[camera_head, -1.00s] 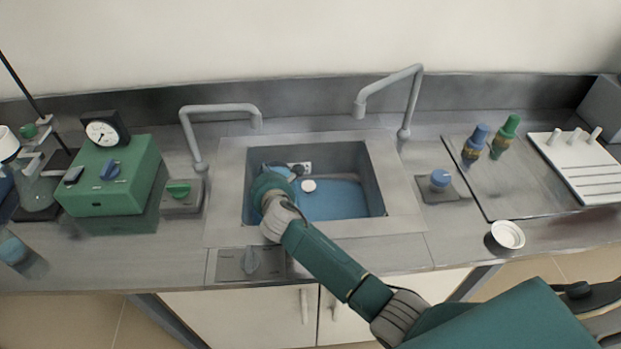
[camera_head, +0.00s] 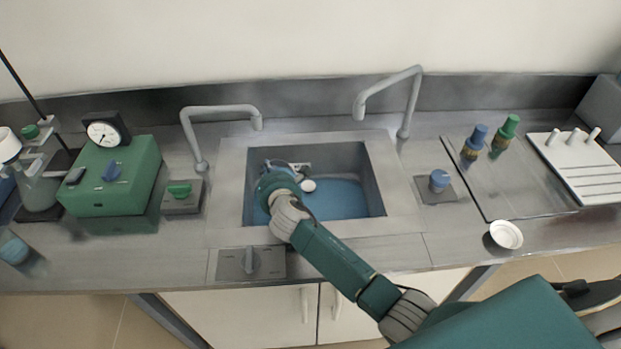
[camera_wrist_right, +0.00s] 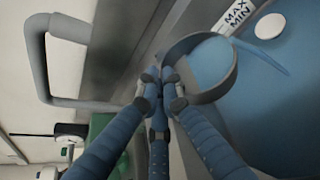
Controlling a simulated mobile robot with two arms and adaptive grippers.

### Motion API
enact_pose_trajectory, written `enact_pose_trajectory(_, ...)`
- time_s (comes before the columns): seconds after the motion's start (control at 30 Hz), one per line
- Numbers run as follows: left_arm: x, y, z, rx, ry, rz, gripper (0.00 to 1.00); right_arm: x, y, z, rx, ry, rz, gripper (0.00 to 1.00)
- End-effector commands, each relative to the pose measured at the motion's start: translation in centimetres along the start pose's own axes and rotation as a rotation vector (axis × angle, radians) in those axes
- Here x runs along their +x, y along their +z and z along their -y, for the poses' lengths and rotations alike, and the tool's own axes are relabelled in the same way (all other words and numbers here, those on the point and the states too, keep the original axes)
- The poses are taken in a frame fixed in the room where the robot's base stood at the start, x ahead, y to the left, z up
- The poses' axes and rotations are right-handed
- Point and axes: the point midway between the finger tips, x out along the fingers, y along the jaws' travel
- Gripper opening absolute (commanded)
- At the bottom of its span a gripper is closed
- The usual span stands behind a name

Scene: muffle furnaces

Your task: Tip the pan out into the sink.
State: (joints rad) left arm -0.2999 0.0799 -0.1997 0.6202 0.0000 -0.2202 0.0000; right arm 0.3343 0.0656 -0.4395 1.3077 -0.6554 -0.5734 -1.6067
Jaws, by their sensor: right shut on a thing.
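My right gripper (camera_head: 286,168) reaches down into the sink (camera_head: 232,190), near its back left, and my own wrist hides much of it. In the right wrist view its blue fingers (camera_wrist_right: 162,88) are shut on the pan (camera_wrist_right: 226,86). The pan shows there as a grey round rim, tilted, above the blue sink bottom. A pale blue streak (camera_wrist_right: 268,58) shows beside the rim; I cannot tell whether it is liquid pouring. The pan is hardly made out in the head view. My left gripper is not in view.
Two grey faucets (camera_head: 222,108) (camera_head: 390,88) stand behind the sink. A white round disc (camera_head: 308,186) lies in the sink, near a MAX/MIN label (camera_wrist_right: 238,22). A green box (camera_head: 112,180) stands left; a white dish (camera_head: 506,235) and bottles (camera_head: 476,142) stand right.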

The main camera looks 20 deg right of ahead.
Motion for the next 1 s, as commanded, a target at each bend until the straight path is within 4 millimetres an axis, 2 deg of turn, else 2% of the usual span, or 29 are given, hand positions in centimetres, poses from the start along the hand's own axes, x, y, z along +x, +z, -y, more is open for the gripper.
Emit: enact_pose_trajectory(1.0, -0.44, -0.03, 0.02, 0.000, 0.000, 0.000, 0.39, -0.29, 0.78, 0.11, 0.070, 0.033, 0.000, 0.00)
